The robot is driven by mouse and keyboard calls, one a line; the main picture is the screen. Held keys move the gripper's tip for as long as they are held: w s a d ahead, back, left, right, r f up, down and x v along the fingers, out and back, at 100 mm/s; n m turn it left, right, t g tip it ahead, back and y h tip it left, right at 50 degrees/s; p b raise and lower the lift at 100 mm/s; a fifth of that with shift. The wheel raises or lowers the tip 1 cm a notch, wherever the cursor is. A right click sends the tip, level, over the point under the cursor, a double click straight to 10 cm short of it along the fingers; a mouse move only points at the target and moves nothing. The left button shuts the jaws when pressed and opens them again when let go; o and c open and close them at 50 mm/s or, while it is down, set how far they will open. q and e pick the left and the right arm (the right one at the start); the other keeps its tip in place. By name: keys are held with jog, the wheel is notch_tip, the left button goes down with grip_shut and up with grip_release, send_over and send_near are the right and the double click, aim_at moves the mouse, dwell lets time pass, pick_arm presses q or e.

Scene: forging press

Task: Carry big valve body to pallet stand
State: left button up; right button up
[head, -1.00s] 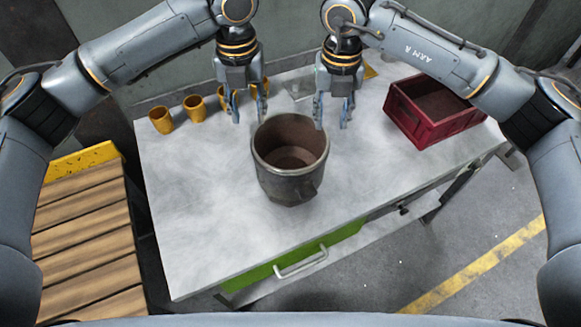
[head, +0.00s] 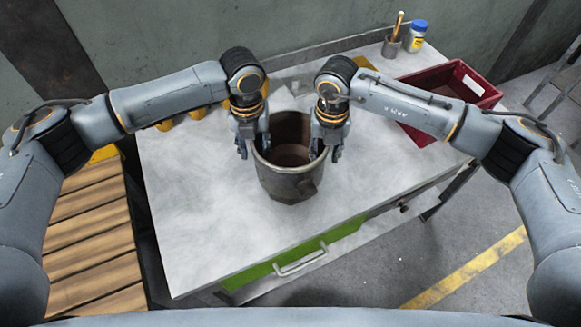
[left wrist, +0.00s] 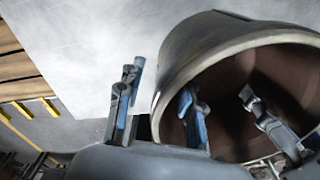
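The big valve body (head: 289,185), a dark grey, round, pot-like part with a brown hollow inside, stands upright on the workbench (head: 200,230). My left gripper (head: 253,148) is at its left rim, fingers pointing down. In the left wrist view one finger is outside the wall and one inside the hollow, with the left gripper (left wrist: 160,95) spread around the valve body's wall (left wrist: 175,65). My right gripper (head: 324,150) is at the right rim, fingers apart; part of it shows inside the hollow in the left wrist view. The slatted wooden pallet stand (head: 88,240) is empty at the left.
A red crate (head: 462,92) stands at the back right, near a cup (head: 393,46) and a blue-lidded jar (head: 416,36). Yellow cups (head: 197,110) are partly hidden behind my left arm. The bench's front left is clear.

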pick_arm(q)
jog(key=shift+f, duration=0.15)
pick_arm(e)
jog(key=shift+f, duration=0.15)
pick_arm(q)
grip_shut()
pick_arm(e)
grip_shut()
